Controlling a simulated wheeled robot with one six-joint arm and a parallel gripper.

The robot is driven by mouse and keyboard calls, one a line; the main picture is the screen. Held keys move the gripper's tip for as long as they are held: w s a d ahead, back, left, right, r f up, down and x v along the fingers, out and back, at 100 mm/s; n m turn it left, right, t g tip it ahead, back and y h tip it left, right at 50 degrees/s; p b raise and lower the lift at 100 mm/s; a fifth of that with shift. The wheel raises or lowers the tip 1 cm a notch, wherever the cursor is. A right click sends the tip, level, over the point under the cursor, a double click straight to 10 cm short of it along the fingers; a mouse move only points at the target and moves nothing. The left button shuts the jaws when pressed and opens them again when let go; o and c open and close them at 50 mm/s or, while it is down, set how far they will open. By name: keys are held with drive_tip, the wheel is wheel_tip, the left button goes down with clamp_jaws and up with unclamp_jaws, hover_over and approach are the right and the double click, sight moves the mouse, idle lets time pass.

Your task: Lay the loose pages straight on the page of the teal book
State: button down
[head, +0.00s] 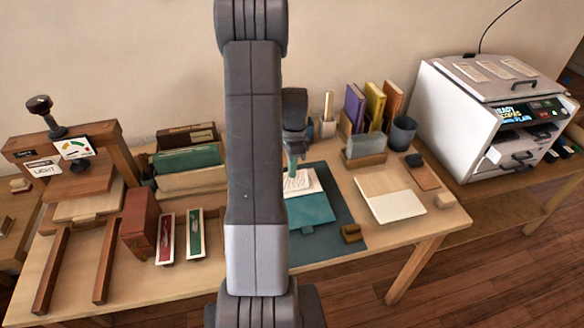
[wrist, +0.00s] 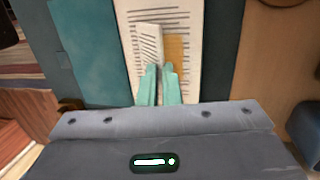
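The open teal book (head: 312,210) lies on a dark mat in the middle of the table, under my gripper. In the wrist view its teal cover (wrist: 88,45) is at the left, beside a lined white page (wrist: 188,18). A small lined white packet, the loose pages (wrist: 148,42), sits slightly tilted over that page, left of a tan patch (wrist: 176,50). My gripper (wrist: 160,70) has its teal fingers close together at the near end of the loose pages and appears shut on them. In the head view my gripper (head: 292,168) is low over the page, partly hidden by my arm.
A wooden block (head: 352,233) sits at the mat's near right corner. A cream board (head: 392,195) lies to the right, with upright books (head: 374,103) and a dark cup (head: 402,133) behind. Red and green trays (head: 166,238) and a press (head: 75,175) stand left.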

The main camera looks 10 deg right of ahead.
drive_tip(key=shift+w+f, duration=0.1)
drive_tip(key=shift+w, duration=0.65)
idle(0.7)
idle(0.3)
drive_tip(key=c, duration=1.5)
unclamp_jaws()
drive_tip(key=shift+c, duration=0.2)
drive_tip(key=shift+p, duration=0.3)
drive_tip(key=s+p+v, duration=0.1)
drive_tip(key=p+v, duration=0.3)
drive_tip(key=v, duration=0.3)
drive_tip(key=shift+s+a, duration=0.15)
drive_tip(key=shift+a, duration=0.15)
